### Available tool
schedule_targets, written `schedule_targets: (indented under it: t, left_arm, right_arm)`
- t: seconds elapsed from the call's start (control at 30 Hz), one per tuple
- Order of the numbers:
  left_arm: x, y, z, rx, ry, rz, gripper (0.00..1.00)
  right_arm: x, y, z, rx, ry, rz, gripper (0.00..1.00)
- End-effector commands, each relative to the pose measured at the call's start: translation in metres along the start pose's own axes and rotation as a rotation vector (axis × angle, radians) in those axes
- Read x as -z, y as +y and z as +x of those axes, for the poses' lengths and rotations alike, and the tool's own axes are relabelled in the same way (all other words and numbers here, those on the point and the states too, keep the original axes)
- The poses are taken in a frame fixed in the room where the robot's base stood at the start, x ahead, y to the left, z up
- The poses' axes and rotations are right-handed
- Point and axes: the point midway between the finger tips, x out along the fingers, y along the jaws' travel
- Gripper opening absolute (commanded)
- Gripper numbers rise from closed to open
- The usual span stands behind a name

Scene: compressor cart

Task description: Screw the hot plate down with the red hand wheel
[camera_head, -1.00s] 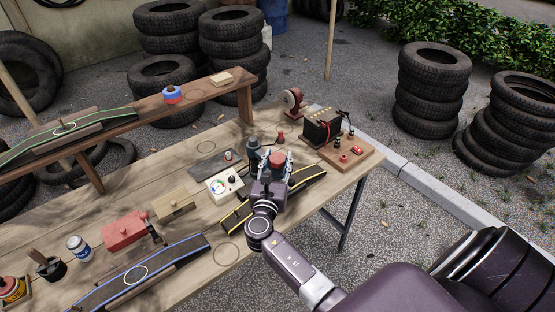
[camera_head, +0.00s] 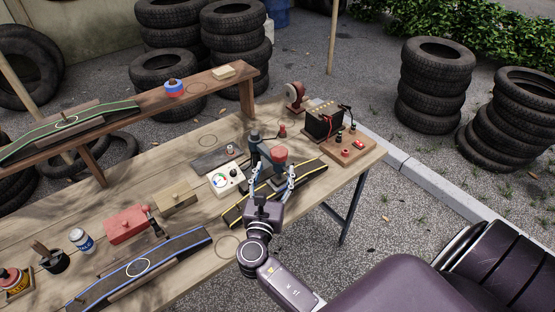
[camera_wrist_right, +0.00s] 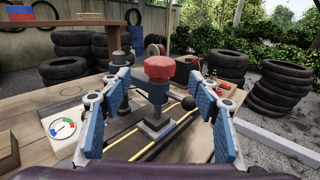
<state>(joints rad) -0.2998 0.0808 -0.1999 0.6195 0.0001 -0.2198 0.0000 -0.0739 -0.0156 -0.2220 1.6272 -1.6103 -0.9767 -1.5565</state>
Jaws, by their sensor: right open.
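A black ball knob (camera_wrist_right: 188,102) sticks out to the right. My right gripper (camera_head: 272,178) is open and empty, on the near side of the wheel. In the wrist view its blue-padded fingers (camera_wrist_right: 157,100) stand apart left and right of the post, with no contact visible. My left gripper is out of view.
A dark cylinder (camera_head: 254,138) stands just left of the wheel. A white box with a dial (camera_head: 225,180) lies left, and a battery on a board (camera_head: 322,119) stands behind right. A strip with blue edging (camera_head: 140,268) lies on the table's near left.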

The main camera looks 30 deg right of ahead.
Motion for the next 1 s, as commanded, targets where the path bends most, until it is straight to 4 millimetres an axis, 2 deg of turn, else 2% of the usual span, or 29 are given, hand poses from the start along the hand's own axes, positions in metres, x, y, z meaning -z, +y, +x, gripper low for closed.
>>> schedule_targets:
  t: [0.1,0.3,0.87,1.0]
  left_arm:
    - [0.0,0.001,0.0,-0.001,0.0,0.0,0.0]
    - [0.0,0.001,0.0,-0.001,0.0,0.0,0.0]
    - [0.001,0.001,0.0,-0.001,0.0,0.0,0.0]
    - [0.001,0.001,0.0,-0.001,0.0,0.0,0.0]
  right_arm:
    - [0.001,0.0,-0.021,-0.001,0.002,0.0,0.56]
    - [0.0,0.0,-0.037,0.0,0.0,0.001,0.56]
    - [0.0,-0.001,-0.038,0.003,0.003,0.007,0.56]
    - [0.011,-0.021,-0.039,0.048,0.064,0.145,0.56]
